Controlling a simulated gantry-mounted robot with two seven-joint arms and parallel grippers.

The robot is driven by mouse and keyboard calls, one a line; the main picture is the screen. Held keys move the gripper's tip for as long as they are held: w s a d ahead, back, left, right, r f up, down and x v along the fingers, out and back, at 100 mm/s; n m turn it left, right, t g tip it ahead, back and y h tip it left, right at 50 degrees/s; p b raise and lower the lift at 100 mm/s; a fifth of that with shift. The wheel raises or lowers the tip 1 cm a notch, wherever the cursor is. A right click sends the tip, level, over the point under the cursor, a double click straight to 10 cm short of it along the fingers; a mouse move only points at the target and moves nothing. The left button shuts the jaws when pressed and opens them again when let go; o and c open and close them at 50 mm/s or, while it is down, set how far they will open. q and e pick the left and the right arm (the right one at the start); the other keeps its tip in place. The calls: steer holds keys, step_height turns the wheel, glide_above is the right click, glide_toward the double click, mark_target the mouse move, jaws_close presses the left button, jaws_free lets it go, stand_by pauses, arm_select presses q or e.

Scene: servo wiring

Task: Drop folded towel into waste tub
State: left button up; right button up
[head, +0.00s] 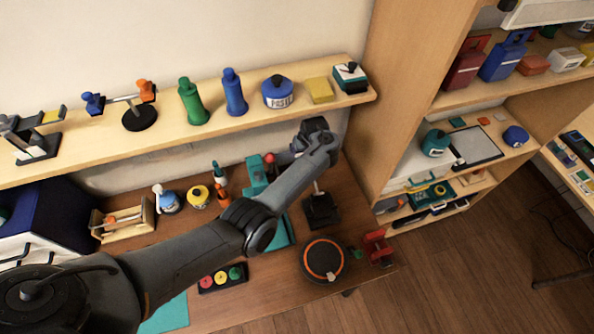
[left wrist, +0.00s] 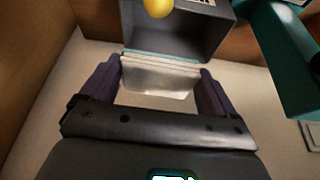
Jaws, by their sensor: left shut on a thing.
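My left gripper (left wrist: 158,72) is shut on a folded towel (left wrist: 160,82), a flat stack of whitish layers with a teal edge, held between its two dark purple fingers. In the head view my left arm reaches from the lower left to the shelf's underside, where its wrist (head: 316,142) is; its fingertips and the towel are hidden there. In the left wrist view a dark grey box-like thing (left wrist: 200,42) lies just beyond the towel; I cannot tell whether it is the waste tub or whether the towel touches it. My right gripper is not in view.
A shelf (head: 200,135) with bottles, a blue pot (head: 278,93) and a yellow block (head: 319,90) runs above the workbench. On the bench stand a black round device with an orange ring (head: 324,260) and a red stand (head: 377,247). A wooden cabinet wall (head: 385,90) rises right.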

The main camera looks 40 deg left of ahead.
arm_select(q)
steer(key=a, duration=0.1)
steer(key=a+f, duration=0.1)
steer(key=a+b, duration=0.1)
steer(key=shift+s+a+f, duration=0.15)
steer(key=shift+s+f, duration=0.2)
steer(key=shift+f, duration=0.05)
steer(key=shift+s+a+f+b, duration=0.1)
steer(key=shift+a+f+b, duration=0.25)
steer(key=shift+b, duration=0.05)
step_height(320, 180, down, 6)
steer(key=b, duration=0.6)
steer(key=shift+r, duration=0.25)
steer(key=o, duration=0.7)
steer(key=shift+o, duration=0.2)
steer(key=shift+r, duration=0.1)
steer(key=p+v, duration=0.3)
steer(key=v, duration=0.6)
steer(key=shift+r, duration=0.15)
steer(key=shift+s+d+r+p, duration=0.15)
steer(key=shift+d+r+p, duration=0.2)
steer(key=shift+r, duration=0.25)
